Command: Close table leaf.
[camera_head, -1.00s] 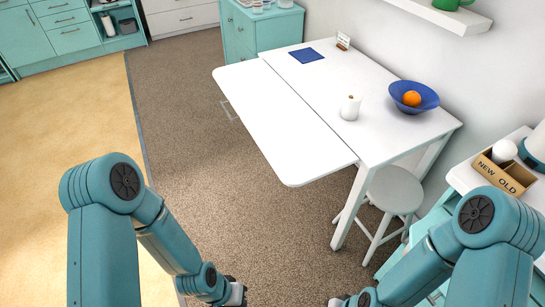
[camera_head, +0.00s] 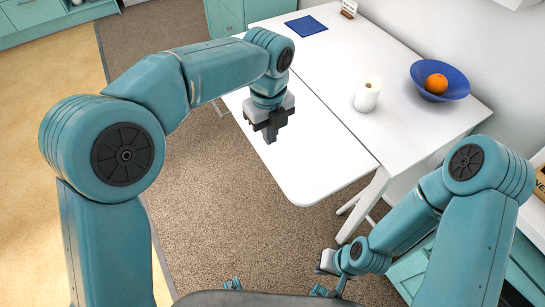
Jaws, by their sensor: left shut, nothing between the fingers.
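The white table leaf (camera_head: 315,160) is raised level with the white table top (camera_head: 385,85), with a thin seam between them. Its rounded near corner hangs over the carpet. My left gripper (camera_head: 270,138) points down over the leaf, dark fingers shut and empty. I cannot tell whether the fingertips touch the leaf. My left arm hides the leaf's far outer part. My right gripper (camera_head: 326,262) is low over the carpet at the bottom, apart from the table; its fingers are too small to judge.
A table leg (camera_head: 362,205) stands near the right arm. Carpet (camera_head: 215,215) is open left of the leaf.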

